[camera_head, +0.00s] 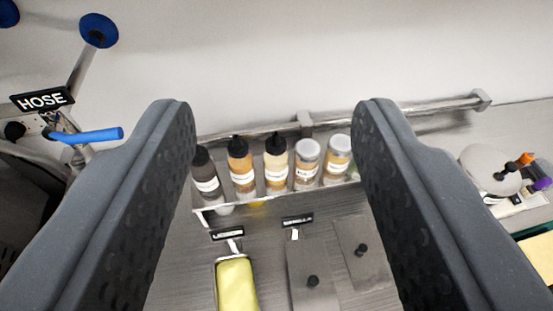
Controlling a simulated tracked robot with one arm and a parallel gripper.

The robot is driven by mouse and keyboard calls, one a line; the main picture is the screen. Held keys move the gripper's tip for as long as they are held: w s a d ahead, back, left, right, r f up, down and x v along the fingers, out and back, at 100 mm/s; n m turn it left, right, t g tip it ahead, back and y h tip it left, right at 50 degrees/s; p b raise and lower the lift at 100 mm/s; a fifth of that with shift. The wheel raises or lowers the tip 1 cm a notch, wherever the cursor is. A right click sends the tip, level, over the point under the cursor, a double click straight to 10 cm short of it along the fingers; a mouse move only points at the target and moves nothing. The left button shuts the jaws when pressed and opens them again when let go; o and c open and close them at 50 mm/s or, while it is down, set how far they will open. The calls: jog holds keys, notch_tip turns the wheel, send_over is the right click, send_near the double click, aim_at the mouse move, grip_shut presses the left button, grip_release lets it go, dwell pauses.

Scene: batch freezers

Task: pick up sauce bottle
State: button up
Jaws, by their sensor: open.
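Three sauce bottles with black pointed caps stand upright in a row on a narrow metal shelf (330,184). They are a dark brown bottle (206,178), an orange-brown bottle (241,171) and a pale cream bottle (276,169), each with a white label. My gripper (273,112) is open and empty. Its two dark grey fingers frame the row from left and right, and the bottles show in the gap between them, beyond the fingers. The left finger's edge lies close to the dark bottle in the picture; I see no contact.
Two white-lidded jars (307,165) (338,160) stand right of the bottles. A metal rail (400,107) runs along the wall behind. Below are metal lids with black knobs (362,262) and a yellow-green container (236,285). A blue-handled hose tap (90,136) is at left.

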jog(key=shift+o, duration=0.4)
jog(key=w+a+f+b, duration=0.1)
jog(key=w+f, duration=0.4)
jog(key=f, duration=0.3)
jog(key=w+a+f+g, duration=0.1)
jog(key=w+f, duration=0.5)
jog(key=f, duration=0.3)
jog(key=shift+a+m+b, duration=0.3)
jog(key=shift+a+b, duration=0.1)
jog(key=m+g+h+b, duration=0.1)
jog(key=h+b, duration=0.1)
send_near(274, 172)
jog(key=x, duration=0.5)
jog(key=shift+w+d+r, duration=0.15)
jog(key=shift+x, duration=2.65)
jog(key=c, duration=0.6)
